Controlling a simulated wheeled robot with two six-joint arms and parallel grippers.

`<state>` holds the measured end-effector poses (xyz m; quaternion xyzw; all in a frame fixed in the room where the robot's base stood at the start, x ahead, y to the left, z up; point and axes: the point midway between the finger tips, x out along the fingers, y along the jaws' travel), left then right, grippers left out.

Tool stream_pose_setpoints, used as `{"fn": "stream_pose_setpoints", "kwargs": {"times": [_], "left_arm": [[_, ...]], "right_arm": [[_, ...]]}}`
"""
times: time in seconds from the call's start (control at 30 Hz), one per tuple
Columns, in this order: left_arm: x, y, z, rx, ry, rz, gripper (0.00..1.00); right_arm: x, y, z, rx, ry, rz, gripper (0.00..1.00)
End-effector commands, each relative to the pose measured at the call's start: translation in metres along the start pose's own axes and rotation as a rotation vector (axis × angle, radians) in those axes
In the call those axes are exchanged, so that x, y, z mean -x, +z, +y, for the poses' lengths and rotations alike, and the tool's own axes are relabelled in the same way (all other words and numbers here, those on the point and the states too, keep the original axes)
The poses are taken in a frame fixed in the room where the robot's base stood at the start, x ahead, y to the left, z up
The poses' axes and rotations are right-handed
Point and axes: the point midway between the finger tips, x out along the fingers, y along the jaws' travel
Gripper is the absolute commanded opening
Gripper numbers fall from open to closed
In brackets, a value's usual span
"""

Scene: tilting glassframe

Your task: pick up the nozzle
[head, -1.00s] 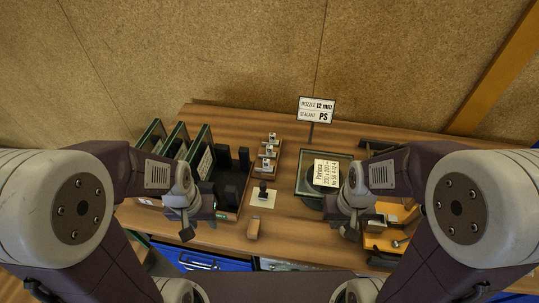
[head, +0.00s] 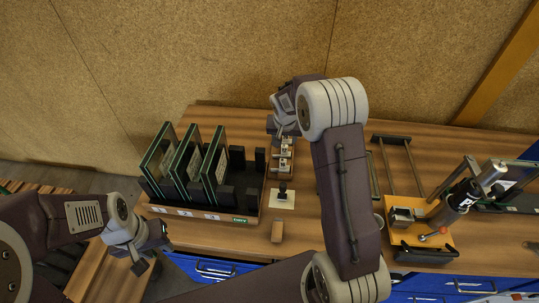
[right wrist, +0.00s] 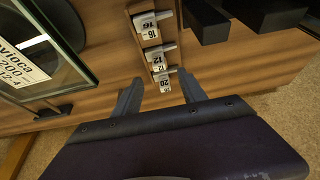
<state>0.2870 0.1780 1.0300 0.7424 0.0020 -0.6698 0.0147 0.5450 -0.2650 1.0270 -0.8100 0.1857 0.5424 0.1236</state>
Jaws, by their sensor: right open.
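Several small grey nozzles stand in a row on a narrow wooden rack (head: 274,184) at the back of the bench. In the right wrist view three show with labels reading 16 (right wrist: 150,22), 12 (right wrist: 158,53) and 20 (right wrist: 164,77). My right gripper (right wrist: 161,78) is open and empty, its fingertips either side of the rack's end by the 20 nozzle; I cannot tell its height above it. In the head view my right gripper (head: 283,128) is over the rack's far end. My left gripper (head: 143,258) hangs empty at the bench's front left; its opening is unclear.
Glass frames (head: 187,163) stand in a rack left of the nozzles. A black piece on a white pad (head: 282,198) and a small wooden block (head: 277,232) lie in front. An orange fixture (head: 420,235) and a dark cylindrical tool (head: 457,203) are at right.

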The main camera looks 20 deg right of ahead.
Motion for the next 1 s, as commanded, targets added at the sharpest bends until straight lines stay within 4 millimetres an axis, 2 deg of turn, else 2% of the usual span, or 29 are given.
{"fn": "stream_pose_setpoints", "kwargs": {"times": [0.1, 0.3, 0.5, 0.63, 0.77, 1.0], "left_arm": [[0.002, 0.0, 0.0, 0.0, 0.0, 0.0, 0.39], [0.009, -0.001, 0.0, 0.0, 0.0, 0.0, 0.39], [0.013, -0.001, 0.0, 0.0, 0.0, 0.0, 0.39], [0.024, -0.002, 0.0, 0.0, 0.0, 0.0, 0.39], [0.025, -0.003, 0.001, 0.0, 0.0, 0.0, 0.39], [0.024, -0.002, 0.0, 0.0, 0.0, 0.0, 0.39]], "right_arm": [[-0.005, 0.0, 0.001, -0.002, 0.001, -0.002, 0.49], [-0.033, 0.0, 0.001, -0.001, 0.0, -0.001, 0.49], [-0.043, -0.001, 0.0, -0.001, 0.0, -0.001, 0.49], [-0.066, -0.001, 0.0, 0.0, 0.001, -0.003, 0.49], [-0.085, 0.0, -0.001, 0.0, -0.001, -0.001, 0.49], [-0.09, -0.001, -0.001, -0.001, -0.002, 0.001, 0.49]]}}
